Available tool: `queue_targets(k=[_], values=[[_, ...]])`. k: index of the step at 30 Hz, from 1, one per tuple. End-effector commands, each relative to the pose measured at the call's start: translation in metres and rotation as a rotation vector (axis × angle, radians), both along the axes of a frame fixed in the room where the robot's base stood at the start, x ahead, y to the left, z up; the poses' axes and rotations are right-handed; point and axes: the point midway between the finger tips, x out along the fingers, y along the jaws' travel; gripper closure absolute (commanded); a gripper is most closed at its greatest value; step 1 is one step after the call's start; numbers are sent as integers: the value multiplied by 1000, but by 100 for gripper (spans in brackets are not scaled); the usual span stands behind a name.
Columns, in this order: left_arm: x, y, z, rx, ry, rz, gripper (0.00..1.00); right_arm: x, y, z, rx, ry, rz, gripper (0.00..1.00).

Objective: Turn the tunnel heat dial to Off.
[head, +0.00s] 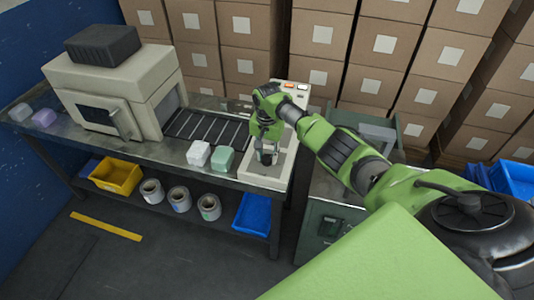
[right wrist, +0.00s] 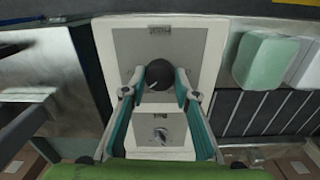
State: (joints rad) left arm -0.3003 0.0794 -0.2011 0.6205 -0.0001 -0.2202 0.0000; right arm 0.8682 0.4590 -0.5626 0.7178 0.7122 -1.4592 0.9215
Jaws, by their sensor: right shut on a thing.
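The pale control panel (head: 262,172) stands at the right end of the bench; it also shows in the right wrist view (right wrist: 208,60). A round black dial (right wrist: 158,77) sits on one grey plate of the panel. My right gripper (right wrist: 160,86) has one finger on each side of this dial, shut on it. In the head view the right gripper (head: 266,157) points down at the panel and hides the dial. The labels and the dial's pointer are too small or dark to read. My left gripper is not in view.
A beige tunnel machine (head: 118,85) with a roller conveyor (head: 205,128) stands left of the panel. A white block (head: 198,154) and a green block (head: 222,159) lie close to the panel. Orange and white buttons (head: 296,86) are on its far end. Stacked cartons (head: 325,35) stand behind.

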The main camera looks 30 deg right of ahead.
Motion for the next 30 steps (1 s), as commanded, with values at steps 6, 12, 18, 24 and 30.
queue_targets(k=[6,12,18,24,30], values=[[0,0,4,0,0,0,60,0,0,0,2,1,206,94],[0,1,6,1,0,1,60,0,1,0,1,1,396,94],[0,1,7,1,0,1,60,0,1,0,1,-1,586,94],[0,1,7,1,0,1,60,0,0,0,1,-1,777,94],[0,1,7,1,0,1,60,0,0,0,1,-1,967,94]])
